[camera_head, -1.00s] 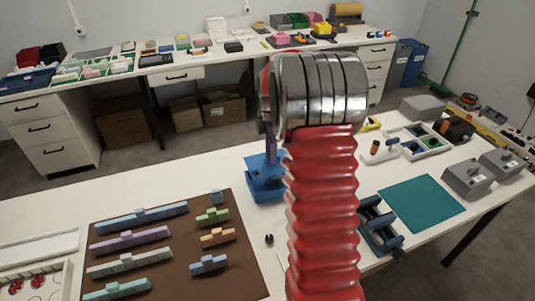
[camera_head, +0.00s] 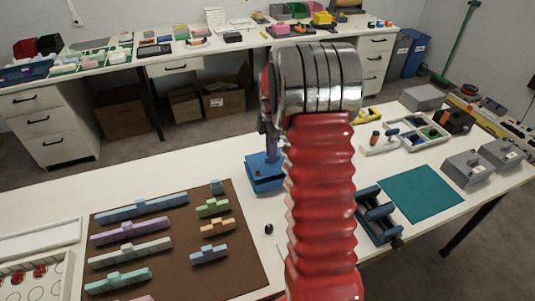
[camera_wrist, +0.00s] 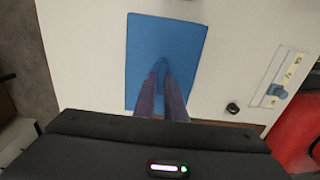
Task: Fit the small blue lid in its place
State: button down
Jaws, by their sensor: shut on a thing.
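A blue rectangular thing (camera_wrist: 140,35) lies under my gripper (camera_wrist: 160,68) in the wrist view. My gripper's fingers are close together over its middle, shut on a small blue knob, which I take to be the small blue lid's (camera_wrist: 160,62). In the head view the blue box-like thing (camera_head: 265,180) stands on the white table just left of my red arm, with my dark fingers (camera_head: 271,146) coming down onto its top. I cannot tell whether the lid is seated on the box or held just above it.
A brown mat (camera_head: 190,275) with several coloured stepped blocks lies left. A small black knob (camera_head: 269,229) is near its edge. On the right are a dark blue frame-like fixture (camera_head: 378,216), a teal mat (camera_head: 422,194), grey boxes (camera_head: 464,169) and a compartment tray (camera_head: 398,121).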

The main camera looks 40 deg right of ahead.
jog(key=shift+f, duration=1.15)
jog(key=c, duration=1.7)
grip_release()
jog(key=shift+c, duration=0.2)
jog(key=shift+r, duration=0.1)
notch_tip(320, 180, up, 14)
jog(key=shift+f, duration=0.25)
